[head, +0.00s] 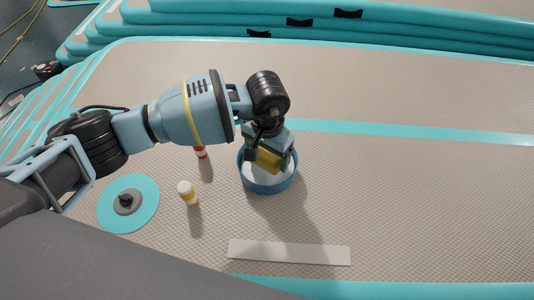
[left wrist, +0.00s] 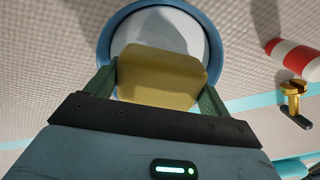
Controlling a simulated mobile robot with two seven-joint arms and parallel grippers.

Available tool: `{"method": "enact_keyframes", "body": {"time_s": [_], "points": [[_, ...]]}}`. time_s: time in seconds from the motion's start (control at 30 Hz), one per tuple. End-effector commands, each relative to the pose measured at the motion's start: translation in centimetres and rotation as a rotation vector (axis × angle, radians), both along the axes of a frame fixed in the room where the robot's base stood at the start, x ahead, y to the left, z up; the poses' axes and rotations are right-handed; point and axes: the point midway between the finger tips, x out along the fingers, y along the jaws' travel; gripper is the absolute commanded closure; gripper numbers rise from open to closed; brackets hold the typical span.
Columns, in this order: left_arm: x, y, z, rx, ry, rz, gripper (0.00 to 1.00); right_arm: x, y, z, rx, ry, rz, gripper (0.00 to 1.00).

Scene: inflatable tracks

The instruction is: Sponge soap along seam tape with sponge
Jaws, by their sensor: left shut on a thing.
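My left gripper (head: 267,155) is shut on a yellow sponge (head: 268,160). In the left wrist view the sponge (left wrist: 160,78) sits between the two green fingers. The sponge is over or inside a blue bowl (head: 268,184) with whitish contents, and I cannot tell whether it touches them. The bowl also shows in the left wrist view (left wrist: 108,40) beyond the sponge. A pale grey strip (head: 290,252), which looks like the seam tape, lies flat on the mat nearer the front. My right gripper is not in view.
A teal disc with a grey valve (head: 127,203) lies farther left. A brass-coloured tool (left wrist: 292,95) shows in the left wrist view. The mat right of the bowl is clear.

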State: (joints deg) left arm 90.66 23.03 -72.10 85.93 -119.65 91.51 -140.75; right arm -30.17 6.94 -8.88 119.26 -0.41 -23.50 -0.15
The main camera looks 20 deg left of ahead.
Motion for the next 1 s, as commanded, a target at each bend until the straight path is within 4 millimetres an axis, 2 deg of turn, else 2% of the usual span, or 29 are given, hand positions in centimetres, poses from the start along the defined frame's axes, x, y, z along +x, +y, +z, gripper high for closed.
{"method": "enact_keyframes", "body": {"time_s": [0.7, 1.0], "points": [[0.1, 0.0, 5.2, 0.001, -0.003, 0.0, 0.37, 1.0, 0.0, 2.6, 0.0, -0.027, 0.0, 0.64], [0.0, 0.0, 5.5, 0.001, -0.001, 0.0, 0.37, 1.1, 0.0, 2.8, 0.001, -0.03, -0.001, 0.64]]}}
